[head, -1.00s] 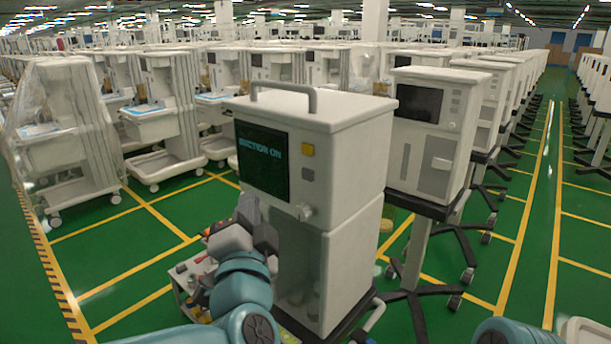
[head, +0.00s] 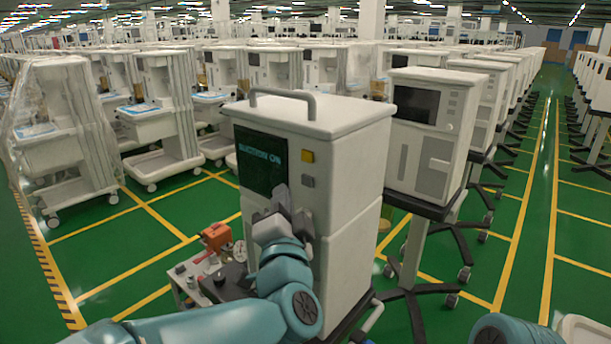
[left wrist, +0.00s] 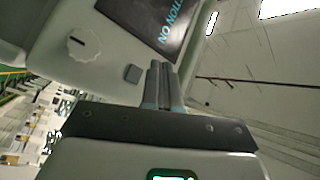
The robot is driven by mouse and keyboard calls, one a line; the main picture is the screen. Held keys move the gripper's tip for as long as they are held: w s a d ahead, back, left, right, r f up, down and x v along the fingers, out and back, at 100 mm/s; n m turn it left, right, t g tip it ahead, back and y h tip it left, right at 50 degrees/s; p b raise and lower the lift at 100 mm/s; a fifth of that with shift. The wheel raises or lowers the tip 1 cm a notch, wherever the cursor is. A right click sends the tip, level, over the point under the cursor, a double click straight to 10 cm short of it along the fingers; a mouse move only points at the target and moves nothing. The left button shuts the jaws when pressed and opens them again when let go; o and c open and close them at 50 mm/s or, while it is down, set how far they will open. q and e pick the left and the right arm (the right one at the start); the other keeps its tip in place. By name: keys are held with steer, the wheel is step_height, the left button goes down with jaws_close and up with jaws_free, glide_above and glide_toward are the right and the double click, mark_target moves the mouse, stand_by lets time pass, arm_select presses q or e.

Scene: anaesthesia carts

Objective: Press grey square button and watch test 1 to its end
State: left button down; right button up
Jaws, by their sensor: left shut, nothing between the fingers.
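A white box-shaped machine (head: 345,150) with a grey top handle fills the middle of the head view. Its dark screen (head: 258,160) reads "SUCTION ON" in teal; part of it shows in the left wrist view (left wrist: 155,22). My left gripper (head: 281,194) is shut and empty in front of the panel, left of and below the grey button. In the left wrist view, the grey button (left wrist: 132,73) lies just left of the fingertips (left wrist: 163,68), apart in the picture.
A round knob (left wrist: 83,43) on the panel shows in the left wrist view. A low cart (head: 190,280) with an orange item and a gauge stands left of the machine. Similar machines on stands (head: 430,140) line the right. Green floor lies open further right.

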mark_target(307, 181)
arm_select(q)
steer(key=shift+w+d+p, duration=0.5)
steer(key=shift+w+d, duration=0.5)
stand_by(1.4)
steer(key=shift+w+d+p, duration=0.3)
steer(key=shift+w+d+p, duration=0.3)
steer(key=shift+p, duration=0.05)
stand_by(0.7)
stand_by(0.4)
steer(key=shift+s+a+b, duration=0.45)
steer(key=shift+s+a, duration=0.15)
